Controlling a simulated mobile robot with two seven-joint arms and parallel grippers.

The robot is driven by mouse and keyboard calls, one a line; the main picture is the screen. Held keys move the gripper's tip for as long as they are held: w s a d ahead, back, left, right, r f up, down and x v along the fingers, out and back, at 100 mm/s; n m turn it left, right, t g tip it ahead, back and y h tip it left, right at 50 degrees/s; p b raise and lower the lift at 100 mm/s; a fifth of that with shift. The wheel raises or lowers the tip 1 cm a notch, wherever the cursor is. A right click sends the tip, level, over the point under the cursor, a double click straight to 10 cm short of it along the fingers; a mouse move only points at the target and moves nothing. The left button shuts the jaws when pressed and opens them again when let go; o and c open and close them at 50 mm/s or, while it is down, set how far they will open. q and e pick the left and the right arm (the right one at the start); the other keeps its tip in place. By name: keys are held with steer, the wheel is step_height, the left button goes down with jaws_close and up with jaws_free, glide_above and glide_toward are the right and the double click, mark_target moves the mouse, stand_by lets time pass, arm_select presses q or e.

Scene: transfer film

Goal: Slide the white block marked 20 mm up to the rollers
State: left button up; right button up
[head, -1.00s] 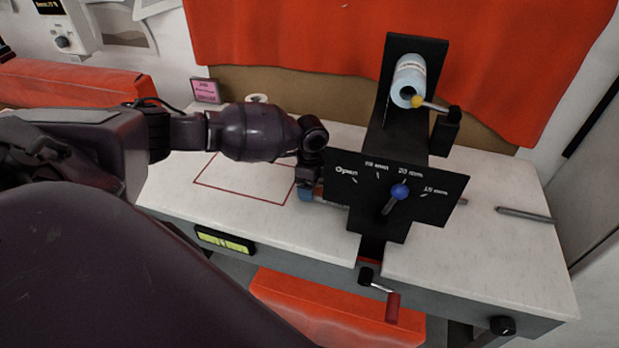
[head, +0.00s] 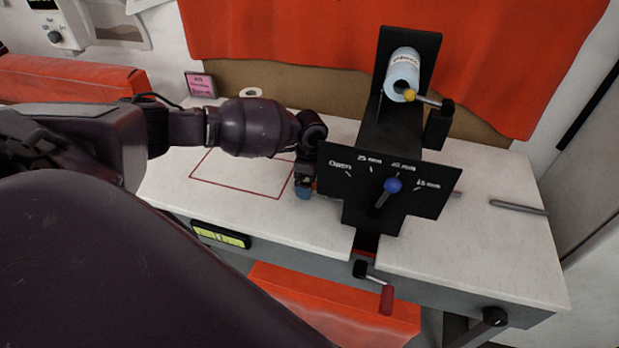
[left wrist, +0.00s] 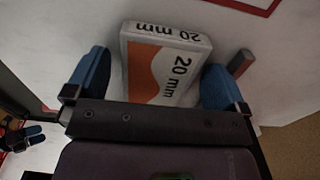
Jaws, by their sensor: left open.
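The white block (left wrist: 168,70) marked 20 mm, with an orange patch, lies between the two blue fingertips of my left gripper (left wrist: 157,78) in the left wrist view. The fingers straddle it; a narrow gap shows at the left finger, and I cannot tell whether the right one touches. In the head view my left gripper (head: 304,188) is low at the bench, beside the left edge of the black dial plate (head: 340,190); the block is mostly hidden there. The plate's blue-knobbed lever (head: 392,186) points up toward the 20 mm mark. The rollers are hidden behind the plate.
A black stand (head: 421,65) carries a film roll (head: 403,72) above the bench (head: 500,255). A red-handled crank (head: 386,298) hangs at the front. A grey bar (head: 519,207) lies right of the plate. A red outlined area (head: 235,190) on the left is bare.

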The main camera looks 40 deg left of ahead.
arm_select(q)
step_height(320, 180, up, 11)
stand_by(0.5)
steer(key=shift+f, duration=0.15)
stand_by(0.4)
